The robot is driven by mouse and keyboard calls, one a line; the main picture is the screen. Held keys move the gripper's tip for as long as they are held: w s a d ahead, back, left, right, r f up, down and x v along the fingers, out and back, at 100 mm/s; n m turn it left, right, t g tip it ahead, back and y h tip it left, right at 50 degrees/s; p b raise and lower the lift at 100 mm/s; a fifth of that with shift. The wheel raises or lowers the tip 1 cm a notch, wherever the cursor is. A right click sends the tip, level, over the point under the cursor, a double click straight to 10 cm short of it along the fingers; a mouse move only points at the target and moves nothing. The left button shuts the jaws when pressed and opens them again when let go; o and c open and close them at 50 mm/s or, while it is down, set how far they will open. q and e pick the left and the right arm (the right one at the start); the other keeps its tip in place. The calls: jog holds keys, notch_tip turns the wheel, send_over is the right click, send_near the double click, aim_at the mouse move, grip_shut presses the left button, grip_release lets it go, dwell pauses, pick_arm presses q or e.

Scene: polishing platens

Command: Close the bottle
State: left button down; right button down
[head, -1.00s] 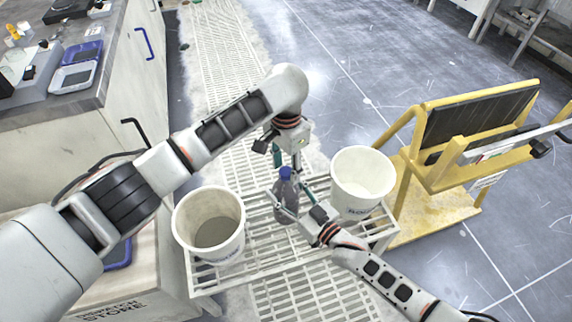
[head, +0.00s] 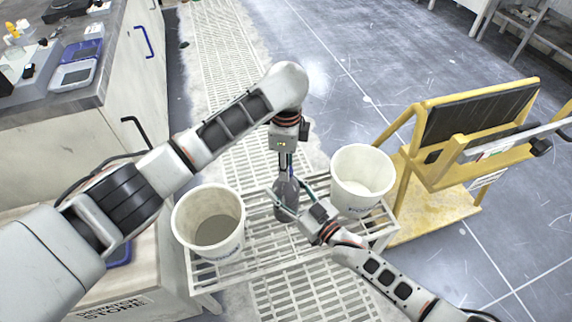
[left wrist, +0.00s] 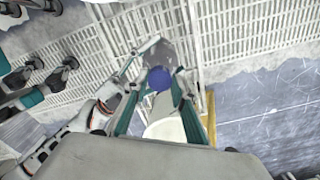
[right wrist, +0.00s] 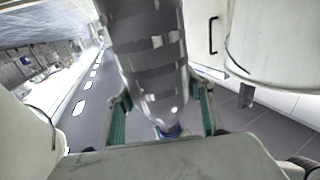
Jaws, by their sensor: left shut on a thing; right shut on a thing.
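The grey translucent bottle (head: 286,200) stands upright on the white slatted rack. My right gripper (head: 291,208) comes in from the right and is shut on its body, which fills much of the right wrist view (right wrist: 152,70). The blue cap (left wrist: 159,79) is at the top of the bottle in the left wrist view. My left gripper (left wrist: 157,74) points down from above, its fingers shut on the cap. In the head view that gripper mostly hides the cap. I cannot tell how tightly the cap is seated.
A white bucket (head: 181,228) with grey contents stands left of the bottle, and another white bucket (head: 345,200) stands close on its right. The white rack (head: 270,262) carries them. A yellow frame (head: 398,190) is farther right, and a cabinet with a worktop (head: 60,115) is at left.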

pick_arm(q)
jog(key=shift+m, duration=0.7)
jog(key=c, duration=1.6)
grip_release()
notch_tip(320, 180, up, 12)
jog(key=shift+r, duration=0.1)
pick_arm(e)
jog(key=c, duration=0.8)
grip_release()
